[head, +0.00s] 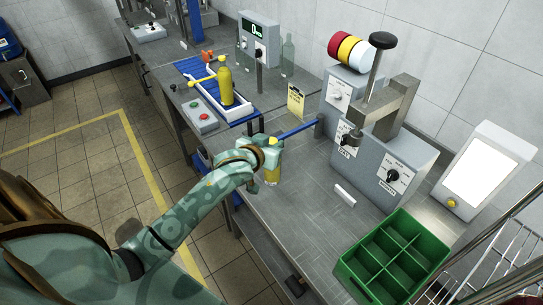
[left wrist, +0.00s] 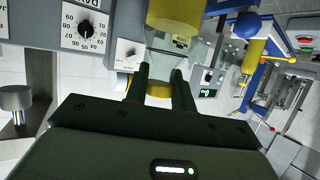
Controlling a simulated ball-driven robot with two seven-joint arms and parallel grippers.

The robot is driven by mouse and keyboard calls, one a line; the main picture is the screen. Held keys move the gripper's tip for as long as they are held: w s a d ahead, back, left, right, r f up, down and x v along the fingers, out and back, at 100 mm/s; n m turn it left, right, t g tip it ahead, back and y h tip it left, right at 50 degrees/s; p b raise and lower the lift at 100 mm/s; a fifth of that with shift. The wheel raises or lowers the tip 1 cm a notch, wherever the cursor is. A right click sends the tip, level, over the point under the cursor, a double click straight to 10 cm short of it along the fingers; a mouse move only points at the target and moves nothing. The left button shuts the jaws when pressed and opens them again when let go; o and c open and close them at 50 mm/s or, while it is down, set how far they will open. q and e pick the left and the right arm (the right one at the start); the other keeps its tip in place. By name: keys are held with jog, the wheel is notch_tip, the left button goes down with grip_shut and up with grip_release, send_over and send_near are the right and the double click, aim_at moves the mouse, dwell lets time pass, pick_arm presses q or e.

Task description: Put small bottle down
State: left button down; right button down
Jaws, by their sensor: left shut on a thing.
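My left gripper (head: 262,157) is shut on the small bottle (head: 272,175), which has a yellow cap and yellow contents. The bottle is about upright at the front edge of the grey bench (head: 300,188); I cannot tell whether its base touches the top. In the left wrist view the fingers (left wrist: 162,88) close around the bottle's cap end, and its yellow-filled part (left wrist: 175,14) shows at the top. My right gripper is not in view.
A green divided crate (head: 392,262) stands at the near right. A grey machine (head: 385,150) with dials stands behind, with a blue bar (head: 298,130) reaching toward the bottle. A yellow bottle (head: 225,86) stands on a tray further left. The bench around a white block (head: 345,195) is mostly clear.

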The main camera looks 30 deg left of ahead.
pick_arm(q)
jog(key=f, duration=0.1)
jog(key=w+a+f, duration=0.1)
jog(key=w+f+b, duration=0.1)
jog(key=shift+a, duration=0.25)
notch_tip(320, 180, down, 3)
jog(key=shift+w+f+b, duration=0.1)
jog(key=shift+f+b, duration=0.1)
jog(key=shift+b, duration=0.35)
jog(key=shift+r, duration=0.1)
jog(key=c, duration=1.2)
grip_release()
jog(key=shift+o, duration=0.2)
